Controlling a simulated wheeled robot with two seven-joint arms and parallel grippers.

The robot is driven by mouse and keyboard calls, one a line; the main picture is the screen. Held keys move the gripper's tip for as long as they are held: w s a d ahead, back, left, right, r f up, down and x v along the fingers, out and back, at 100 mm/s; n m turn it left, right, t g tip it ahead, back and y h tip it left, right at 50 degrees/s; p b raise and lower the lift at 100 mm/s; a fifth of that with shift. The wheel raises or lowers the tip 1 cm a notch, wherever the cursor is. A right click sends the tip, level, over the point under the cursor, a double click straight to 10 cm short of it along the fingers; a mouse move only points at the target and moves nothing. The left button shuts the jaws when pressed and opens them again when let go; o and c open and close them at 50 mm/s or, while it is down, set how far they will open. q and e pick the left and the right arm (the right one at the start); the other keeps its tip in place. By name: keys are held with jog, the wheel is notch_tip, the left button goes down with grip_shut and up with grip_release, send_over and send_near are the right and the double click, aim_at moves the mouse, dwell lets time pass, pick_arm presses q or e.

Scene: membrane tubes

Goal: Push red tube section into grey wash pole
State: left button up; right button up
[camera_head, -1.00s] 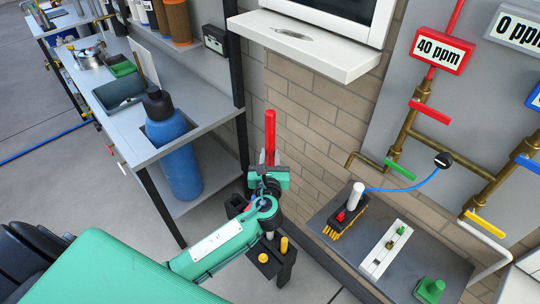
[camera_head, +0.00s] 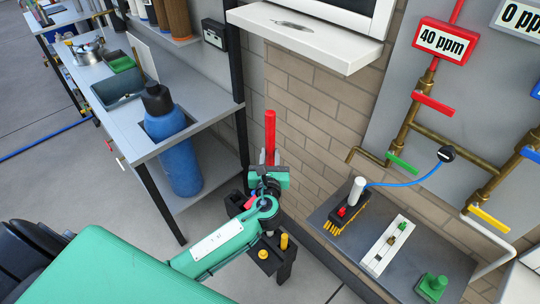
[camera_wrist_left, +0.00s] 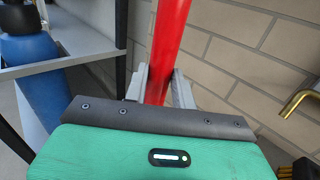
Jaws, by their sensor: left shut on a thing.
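The red tube section (camera_head: 270,135) stands about upright in the head view, with its lower part hidden by my left gripper (camera_head: 268,171). In the left wrist view the red tube (camera_wrist_left: 169,45) runs down between the two grey fingers of the left gripper (camera_wrist_left: 160,85), which is shut on it. The tube's lower end is hidden behind the gripper body. I cannot make out the grey wash pole for certain; my gripper and arm cover the area under the tube. My right gripper is not in view.
A black stand with yellow knobs (camera_head: 284,242) is just below the gripper. A bench holding a blue bottle (camera_head: 175,150) is at left, a brick wall (camera_head: 320,130) behind. A low grey bench (camera_head: 400,283) with a white-topped black-and-yellow block (camera_head: 356,194) is at right.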

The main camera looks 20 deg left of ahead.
pick_arm(q)
jog(key=shift+f, duration=0.35)
jog(key=o, duration=1.1)
jog(key=b+v, duration=0.3)
jog(key=v, duration=1.1)
jog(key=shift+w, duration=0.15)
